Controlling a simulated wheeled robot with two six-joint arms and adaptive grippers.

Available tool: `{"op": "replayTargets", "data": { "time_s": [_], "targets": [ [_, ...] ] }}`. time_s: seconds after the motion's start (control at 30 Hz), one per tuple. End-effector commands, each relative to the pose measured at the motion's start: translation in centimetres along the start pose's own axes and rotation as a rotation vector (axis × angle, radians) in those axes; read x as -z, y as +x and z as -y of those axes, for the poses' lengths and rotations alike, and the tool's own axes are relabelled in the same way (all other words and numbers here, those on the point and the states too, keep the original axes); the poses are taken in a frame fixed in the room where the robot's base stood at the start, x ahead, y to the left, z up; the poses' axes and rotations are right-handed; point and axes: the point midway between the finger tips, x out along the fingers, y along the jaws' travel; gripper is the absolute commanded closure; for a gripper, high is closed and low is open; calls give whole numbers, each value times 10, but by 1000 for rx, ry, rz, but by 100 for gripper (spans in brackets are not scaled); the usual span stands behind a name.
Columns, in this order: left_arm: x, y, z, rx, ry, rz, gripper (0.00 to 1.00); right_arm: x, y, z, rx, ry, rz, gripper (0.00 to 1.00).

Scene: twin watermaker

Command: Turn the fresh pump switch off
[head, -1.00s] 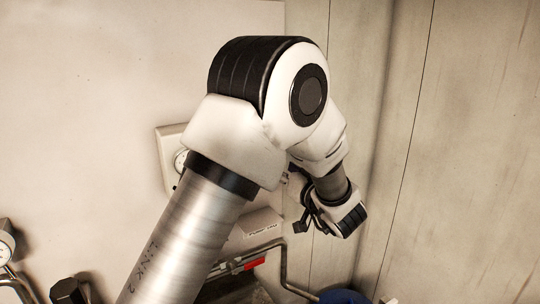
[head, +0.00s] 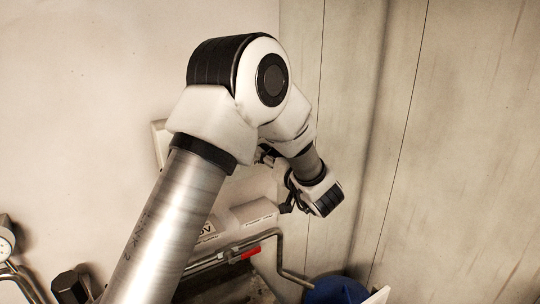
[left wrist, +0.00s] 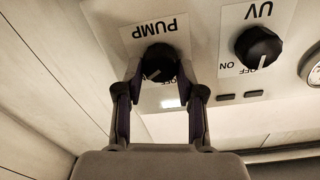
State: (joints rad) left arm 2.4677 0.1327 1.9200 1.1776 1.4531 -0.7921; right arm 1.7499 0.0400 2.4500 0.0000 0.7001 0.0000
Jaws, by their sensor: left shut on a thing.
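The pump switch (left wrist: 160,62) is a black round knob under an upside-down PUMP label in the left wrist view. A white pointer mark shows on its lower part; part of its OFF lettering is hidden by the fingers. My left gripper (left wrist: 160,78) has a finger on each side of the knob and is shut on it. In the head view my left arm hides the knob and most of the gripper. My right gripper is not in view.
A UV knob (left wrist: 258,47) with ON and OFF marks sits right beside the pump switch. A red-handled valve (head: 250,253), bent pipe (head: 280,262) and blue object (head: 335,290) are lower down. A wooden wall (head: 440,150) stands at the right.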

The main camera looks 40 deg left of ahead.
Motion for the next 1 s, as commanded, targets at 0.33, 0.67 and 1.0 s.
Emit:
{"op": "replayTargets", "data": {
  "time_s": [0.33, 0.67, 1.0],
  "targets": [
    [-5, 0, -1, 2, -147, -4, 97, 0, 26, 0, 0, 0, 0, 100],
    [-7, 0, -1, 4, -436, -15, 97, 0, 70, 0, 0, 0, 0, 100],
    [-7, 0, -1, 6, -751, -24, 97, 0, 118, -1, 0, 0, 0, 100]
  ]
}}
